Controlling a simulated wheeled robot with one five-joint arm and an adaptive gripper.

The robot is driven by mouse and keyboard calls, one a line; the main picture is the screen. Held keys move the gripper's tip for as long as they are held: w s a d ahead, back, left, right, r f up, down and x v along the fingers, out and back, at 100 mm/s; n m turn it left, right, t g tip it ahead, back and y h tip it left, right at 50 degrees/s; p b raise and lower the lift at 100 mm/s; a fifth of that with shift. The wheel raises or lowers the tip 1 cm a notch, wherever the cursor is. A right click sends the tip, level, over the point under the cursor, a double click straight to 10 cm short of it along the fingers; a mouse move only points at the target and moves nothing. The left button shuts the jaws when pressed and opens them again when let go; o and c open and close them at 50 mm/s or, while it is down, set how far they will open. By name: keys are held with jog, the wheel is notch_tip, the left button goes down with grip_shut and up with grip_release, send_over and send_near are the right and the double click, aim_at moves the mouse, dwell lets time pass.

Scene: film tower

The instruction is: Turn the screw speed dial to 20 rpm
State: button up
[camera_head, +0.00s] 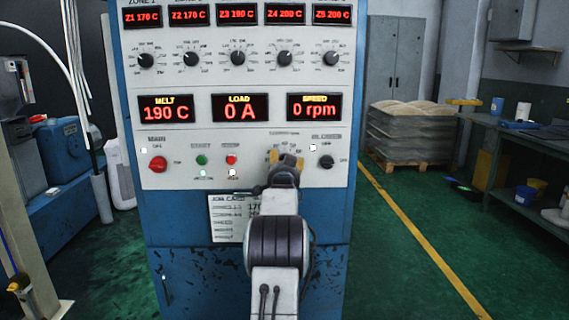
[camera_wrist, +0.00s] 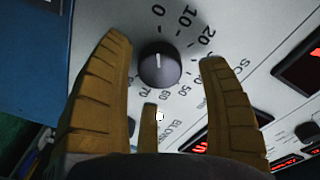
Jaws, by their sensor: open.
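The screw speed dial (camera_wrist: 160,68) is a dark round knob on the pale panel in the wrist view. Its white line points up, towards the 0 mark. The 10 and 20 marks lie to its upper right. My gripper (camera_head: 286,160) is in front of the panel; in the wrist view its brown fingers (camera_wrist: 164,52) are open, one on each side of the knob with gaps visible. A third brown finger part shows below the knob. The speed display (camera_head: 314,107) reads 0 rpm.
The on/off-type dark knob (camera_head: 326,161) is right of my gripper. Red and green buttons (camera_head: 201,160) and a red switch (camera_head: 158,164) are to the left. Zone knobs (camera_head: 238,58) sit above the displays. A job card (camera_head: 227,222) is below.

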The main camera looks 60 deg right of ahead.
jog(key=shift+w+d, duration=0.35)
jog(key=shift+d, duration=0.3)
jog(key=c, duration=1.2)
jog(key=shift+w+r+m+b, duration=0.1)
jog(key=shift+m+b, duration=0.7)
jog(key=shift+m, duration=2)
